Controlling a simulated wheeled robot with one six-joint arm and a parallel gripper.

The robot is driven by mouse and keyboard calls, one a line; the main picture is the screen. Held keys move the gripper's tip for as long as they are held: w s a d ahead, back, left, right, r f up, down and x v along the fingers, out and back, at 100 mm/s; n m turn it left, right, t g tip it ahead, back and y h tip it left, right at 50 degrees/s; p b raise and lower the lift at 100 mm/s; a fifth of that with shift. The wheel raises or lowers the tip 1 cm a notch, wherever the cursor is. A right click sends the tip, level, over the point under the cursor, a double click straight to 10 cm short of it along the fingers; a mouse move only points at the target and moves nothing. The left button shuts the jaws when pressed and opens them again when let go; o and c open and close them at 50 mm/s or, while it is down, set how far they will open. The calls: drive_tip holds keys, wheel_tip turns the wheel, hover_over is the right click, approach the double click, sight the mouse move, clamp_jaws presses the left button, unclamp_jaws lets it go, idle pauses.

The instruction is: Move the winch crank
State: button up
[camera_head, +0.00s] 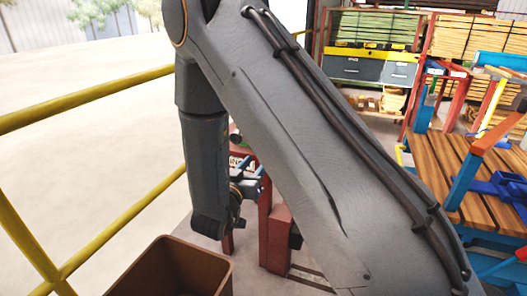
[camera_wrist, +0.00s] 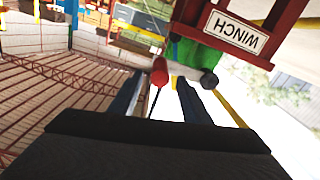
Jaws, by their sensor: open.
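The winch crank shows in the wrist view as a red grip (camera_wrist: 160,72) with a thin dark rod. It appears between the two fingers of my gripper (camera_wrist: 160,80), with a visible gap on each side. My gripper is open; how deep the grip lies between the fingers I cannot tell. A red frame with a WINCH sign (camera_wrist: 235,32) is upside down at the top, beside a green part (camera_wrist: 195,53) and a dark round knob (camera_wrist: 209,80). In the head view my gripper (camera_head: 252,172) is small, in front of the red winch, and my arm hides most of it.
A yellow railing (camera_head: 85,98) runs along the left. A brown open bin (camera_head: 180,270) stands at the bottom. A red post with a box (camera_head: 279,240) stands near my gripper. A wooden-slatted blue cart (camera_head: 450,160) and a grey-drawer workbench (camera_head: 370,68) are on the right.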

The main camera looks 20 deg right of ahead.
drive_tip(key=x, duration=0.7)
drive_tip(key=shift+w+d, duration=0.15)
drive_tip(key=shift+w, duration=0.05)
drive_tip(key=shift+f, duration=0.1)
clamp_jaws()
